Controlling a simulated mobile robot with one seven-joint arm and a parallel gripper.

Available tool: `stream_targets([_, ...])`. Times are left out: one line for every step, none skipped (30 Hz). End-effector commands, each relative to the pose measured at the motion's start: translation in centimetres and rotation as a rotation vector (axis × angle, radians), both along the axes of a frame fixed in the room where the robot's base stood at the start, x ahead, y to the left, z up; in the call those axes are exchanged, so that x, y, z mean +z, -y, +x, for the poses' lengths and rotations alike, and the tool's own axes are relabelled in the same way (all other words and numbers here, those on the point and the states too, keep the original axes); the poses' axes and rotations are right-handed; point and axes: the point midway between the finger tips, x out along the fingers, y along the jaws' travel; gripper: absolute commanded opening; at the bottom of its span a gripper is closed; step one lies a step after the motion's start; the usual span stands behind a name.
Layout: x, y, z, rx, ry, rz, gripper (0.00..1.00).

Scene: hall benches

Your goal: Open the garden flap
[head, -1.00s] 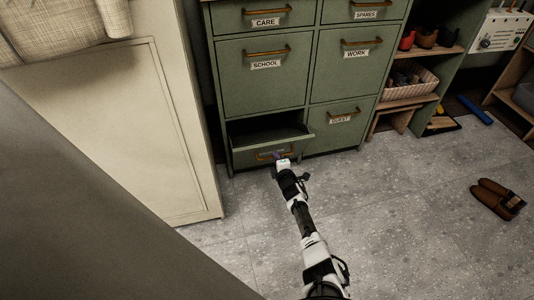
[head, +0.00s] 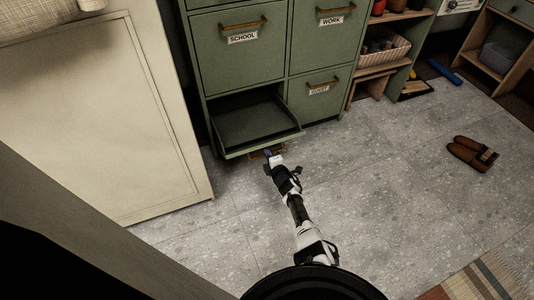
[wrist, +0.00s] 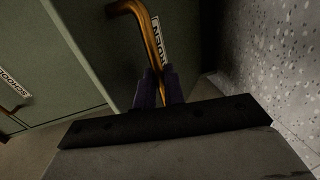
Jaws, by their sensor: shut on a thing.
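The garden flap (head: 252,121) is the lower left front of the green cabinet. It is tipped well out from the cabinet, and its dark inner side shows in the head view. Its brass handle (wrist: 149,35) and part of its label (wrist: 158,42) show in the wrist view. My gripper (head: 269,156) is at the flap's outer side, low near the floor. In the wrist view my gripper (wrist: 158,88) is shut on the handle, with a dark finger on each side of the bar. The rest of the label is hidden.
The school flap (head: 238,53), work flap (head: 326,37) and guest flap (head: 318,95) are shut. A cream panel (head: 95,120) stands close on the left. Brown slippers (head: 472,154) lie on the floor to the right, and a striped rug (head: 490,280) is at lower right. The grey floor between is clear.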

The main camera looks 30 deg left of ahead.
Motion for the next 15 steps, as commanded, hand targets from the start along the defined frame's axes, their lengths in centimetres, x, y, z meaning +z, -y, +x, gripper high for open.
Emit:
stream_targets([-0.20, -0.15, -0.11, 0.003, -0.001, -0.006, 0.00])
stream_targets([-0.19, -0.15, -0.11, 0.003, -0.001, -0.006, 0.00])
stream_targets([-0.17, -0.17, -0.11, 0.003, 0.000, -0.005, 0.00])
stream_targets([-0.16, -0.18, -0.11, 0.003, 0.000, -0.005, 0.00])
stream_targets([-0.15, -0.18, -0.11, 0.003, 0.000, -0.005, 0.00])
stream_targets([-0.13, -0.19, -0.10, 0.003, 0.000, -0.005, 0.00])
stream_targets([-0.12, -0.20, -0.10, 0.004, 0.001, -0.004, 0.00])
stream_targets([-0.10, -0.21, -0.10, 0.004, 0.001, -0.004, 0.15])
stream_targets([-0.07, -0.22, -0.10, 0.004, 0.000, -0.003, 0.20])
stream_targets([-0.05, -0.21, -0.09, 0.004, 0.000, -0.003, 0.24])
stream_targets([-0.02, -0.21, -0.08, 0.004, 0.001, -0.002, 0.28])
stream_targets([0.02, -0.21, -0.06, 0.004, 0.002, -0.002, 0.32])
stream_targets([0.06, -0.20, -0.05, 0.004, 0.002, -0.001, 0.32])
stream_targets([0.09, -0.20, -0.04, 0.003, 0.002, 0.000, 0.32])
stream_targets([0.12, -0.20, -0.02, 0.003, 0.002, 0.001, 0.32])
